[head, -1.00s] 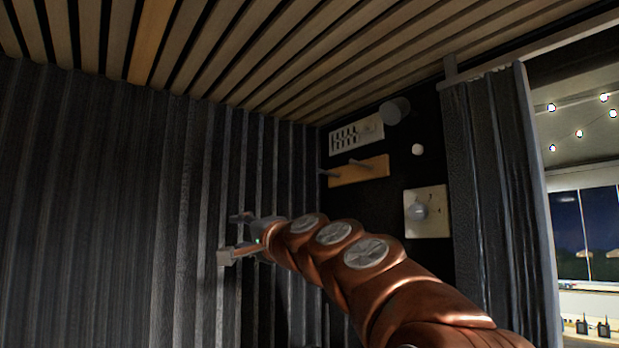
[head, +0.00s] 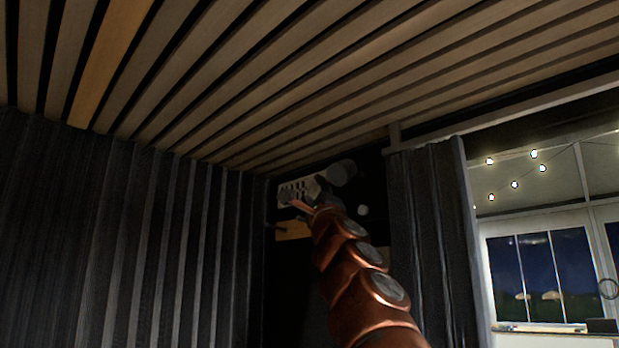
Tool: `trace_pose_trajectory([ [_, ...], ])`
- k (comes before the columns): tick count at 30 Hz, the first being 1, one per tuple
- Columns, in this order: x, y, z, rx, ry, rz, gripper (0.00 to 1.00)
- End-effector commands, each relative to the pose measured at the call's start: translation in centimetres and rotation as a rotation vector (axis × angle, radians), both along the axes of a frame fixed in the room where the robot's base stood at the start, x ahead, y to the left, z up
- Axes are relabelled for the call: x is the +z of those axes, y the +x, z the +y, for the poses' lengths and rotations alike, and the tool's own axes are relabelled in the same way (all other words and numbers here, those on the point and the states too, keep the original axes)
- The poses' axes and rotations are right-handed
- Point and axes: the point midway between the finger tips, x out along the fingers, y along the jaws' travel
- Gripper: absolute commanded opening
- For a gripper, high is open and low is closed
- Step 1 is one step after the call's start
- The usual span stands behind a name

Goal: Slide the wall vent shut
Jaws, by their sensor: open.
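The wall vent (head: 297,188) is a pale slotted plate on the dark back wall, right of the corner. Its lower right part is hidden behind my gripper. My gripper (head: 293,201) is open and overlaps the vent's lower edge in the view. I cannot tell whether it touches the vent. My copper arm reaches up to it from the lower right.
A wooden peg rail (head: 292,231) is just below the vent, partly hidden by my arm. A dark curtain (head: 432,240) hangs further right, beside a window (head: 540,275).

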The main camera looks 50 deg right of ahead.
Motion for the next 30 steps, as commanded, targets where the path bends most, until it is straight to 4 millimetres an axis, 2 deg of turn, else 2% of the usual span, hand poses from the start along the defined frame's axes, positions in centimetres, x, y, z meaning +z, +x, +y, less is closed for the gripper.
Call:
trace_pose_trajectory([
  [1,0.9,0.5,-0.3,-0.001,0.0,0.003,0.47],
  [12,3.3,3.1,-1.8,0.0,-0.002,0.004,0.47],
  [18,3.8,3.8,-2.2,0.0,-0.001,0.003,0.47],
  [30,3.8,3.9,-2.3,0.001,-0.001,0.002,0.45],
])
